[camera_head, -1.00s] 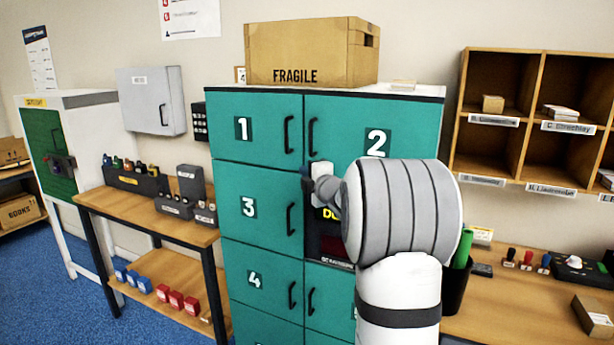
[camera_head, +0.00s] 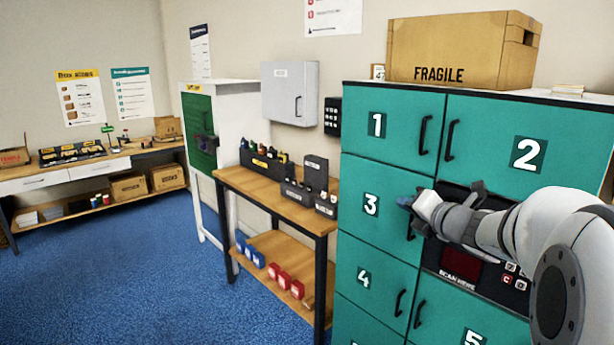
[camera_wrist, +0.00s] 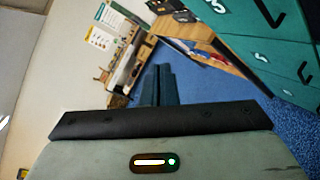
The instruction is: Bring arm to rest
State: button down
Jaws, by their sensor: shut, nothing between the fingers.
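My arm reaches in from the right of the head view, in front of the teal lockers (camera_head: 385,265). My gripper (camera_head: 405,201) points left and overlaps locker door 3 in the picture; I cannot tell the exact gap to the door. In the wrist view, the two dark fingers of my gripper (camera_wrist: 156,84) lie together, with nothing between them. The floor and the room's far side show beyond them.
A carton marked FRAGILE (camera_head: 440,72) stands on the lockers. Left of them are a wooden bench (camera_head: 290,208), a white cabinet with a green door (camera_head: 232,130) and a grey wall box (camera_head: 290,92). The blue floor (camera_head: 120,265) at left is open.

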jog(key=s+a+f+n+g+y, duration=0.1)
jog(key=s+a+f+n+g, duration=0.3)
jog(key=s+a+n, duration=0.55)
jog(key=s+a+f+n+g, duration=0.4)
jog(key=s+f+n, duration=0.15)
jog(key=n, duration=0.75)
jog(key=s+d+f+n+g+h, duration=0.2)
jog(key=s+f+n+h, duration=0.1)
jog(key=s+n, duration=0.4)
jog(key=s+d+f+n+g+h, duration=0.2)
jog(key=s+n, duration=0.5)
jog(key=n, duration=0.5)
jog(key=shift+s+d+f+h, duration=0.25)
jog(key=shift+d+f+h, duration=0.25)
jog(key=shift+f+h, duration=0.1)
